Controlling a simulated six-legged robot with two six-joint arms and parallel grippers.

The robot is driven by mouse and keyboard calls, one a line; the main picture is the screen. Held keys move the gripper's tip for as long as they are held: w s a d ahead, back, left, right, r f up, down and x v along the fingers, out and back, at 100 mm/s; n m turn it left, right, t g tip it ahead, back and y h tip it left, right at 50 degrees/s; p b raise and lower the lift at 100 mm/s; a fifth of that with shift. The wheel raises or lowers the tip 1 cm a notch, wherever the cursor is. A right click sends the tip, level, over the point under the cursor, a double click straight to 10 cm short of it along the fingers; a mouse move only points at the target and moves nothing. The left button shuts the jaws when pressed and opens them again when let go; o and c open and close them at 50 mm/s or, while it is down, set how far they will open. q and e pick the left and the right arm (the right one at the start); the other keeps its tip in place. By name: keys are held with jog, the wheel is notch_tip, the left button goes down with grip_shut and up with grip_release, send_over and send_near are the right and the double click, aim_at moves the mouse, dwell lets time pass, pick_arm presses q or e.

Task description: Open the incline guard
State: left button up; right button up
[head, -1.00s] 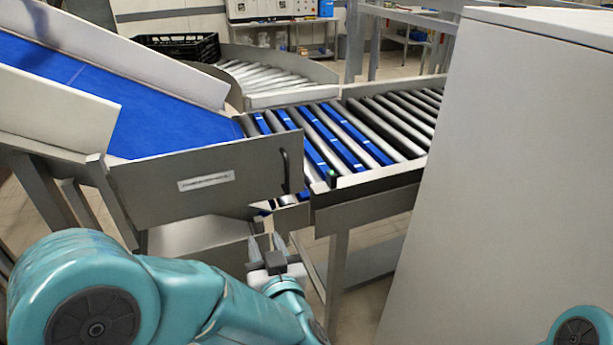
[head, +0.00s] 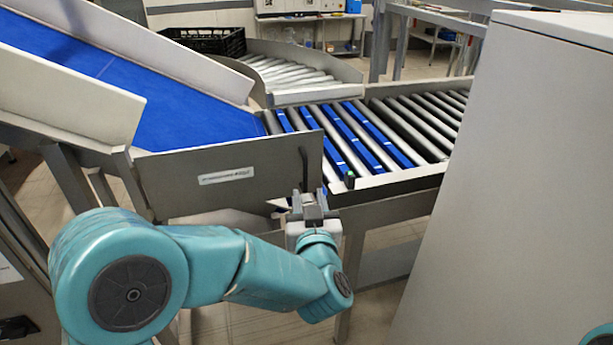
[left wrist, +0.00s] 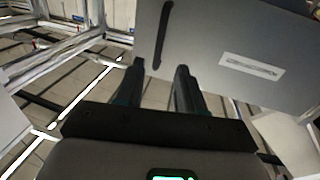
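The incline guard (head: 240,178) is a grey panel with a white label at the foot of the blue incline belt. It also shows in the left wrist view (left wrist: 215,35). Its dark upright handle (head: 304,170) is at the panel's right end. My left gripper (head: 313,200) is just below the handle, partly overlapping its lower end. In the left wrist view, its two fingers (left wrist: 160,72) are apart, and the handle (left wrist: 162,35) lies ahead, its lower end between the fingertips in the picture. I cannot tell whether they touch. My right gripper is out of view.
A roller conveyor (head: 425,130) with blue strips runs right from the belt (head: 170,105). A large pale cabinet (head: 510,180) fills the right side. A black crate (head: 208,40) and curved rollers (head: 295,72) are behind. A metal leg stands below the conveyor near my gripper.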

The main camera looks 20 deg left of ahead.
aim_at(305, 175)
pick_arm(q)
jog(key=p+x, duration=0.1)
jog(key=x, duration=0.6)
jog(key=shift+w, duration=0.1)
grip_shut()
